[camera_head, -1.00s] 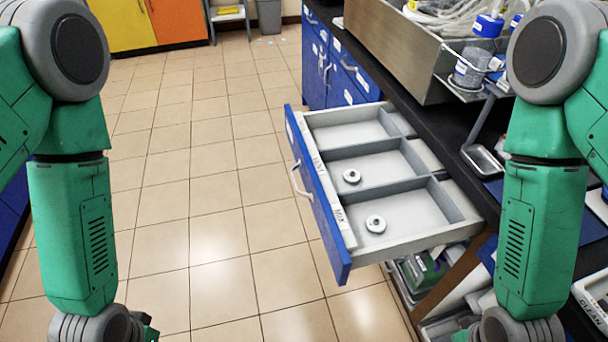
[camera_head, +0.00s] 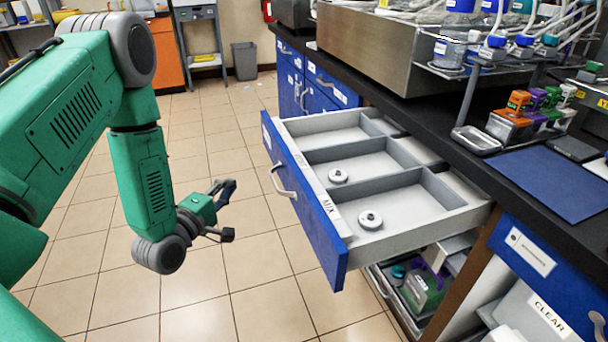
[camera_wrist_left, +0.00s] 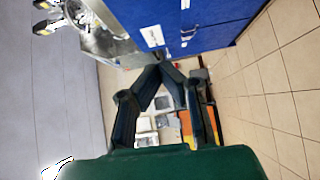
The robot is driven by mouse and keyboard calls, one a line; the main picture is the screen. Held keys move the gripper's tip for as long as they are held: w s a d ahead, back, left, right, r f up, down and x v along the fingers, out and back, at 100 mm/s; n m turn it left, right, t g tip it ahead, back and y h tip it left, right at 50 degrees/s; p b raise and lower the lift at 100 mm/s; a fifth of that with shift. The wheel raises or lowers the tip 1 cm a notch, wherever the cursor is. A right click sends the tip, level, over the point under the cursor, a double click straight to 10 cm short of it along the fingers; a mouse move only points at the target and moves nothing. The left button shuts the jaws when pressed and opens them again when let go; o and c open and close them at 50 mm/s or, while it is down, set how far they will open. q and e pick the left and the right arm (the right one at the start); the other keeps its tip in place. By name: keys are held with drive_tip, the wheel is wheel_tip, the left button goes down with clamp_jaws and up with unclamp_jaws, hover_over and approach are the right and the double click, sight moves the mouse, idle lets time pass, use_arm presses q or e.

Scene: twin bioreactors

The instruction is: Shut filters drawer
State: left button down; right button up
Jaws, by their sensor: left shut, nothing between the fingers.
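The filters drawer (camera_head: 318,208) is pulled far out from under the black counter in the head view. It has a blue front with a pale handle (camera_head: 283,180) and a grey divided tray. Two round white filters (camera_head: 370,220) lie in its compartments, one in each of two. One label on its rim reads MIX. My left gripper (camera_head: 226,208) is shut and empty, left of the drawer front with a gap between them. Its fingers also show in the left wrist view (camera_wrist_left: 159,72), with their tips together. My right gripper is out of view.
The black counter (camera_head: 445,130) runs along the right, with a steel basin, a small metal tray (camera_head: 476,140) and a blue mat (camera_head: 548,183). Below the drawer, an open lower bin (camera_head: 420,285) holds several items. The tiled floor left of the drawer is clear.

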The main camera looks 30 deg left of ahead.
use_arm(q)
drive_tip(key=b, duration=0.2)
approach(274, 155)
drive_tip(key=w+a, duration=0.3)
drive_tip(key=w, duration=0.1)
drive_tip(key=shift+w+d+b, duration=0.45)
drive_tip(key=shift+w+d, duration=0.35)
drive_tip(key=shift+w, duration=0.05)
drive_tip(key=shift+w+d+r, duration=0.1)
drive_tip(key=shift+w+d, duration=0.4)
drive_tip(key=shift+w, duration=0.1)
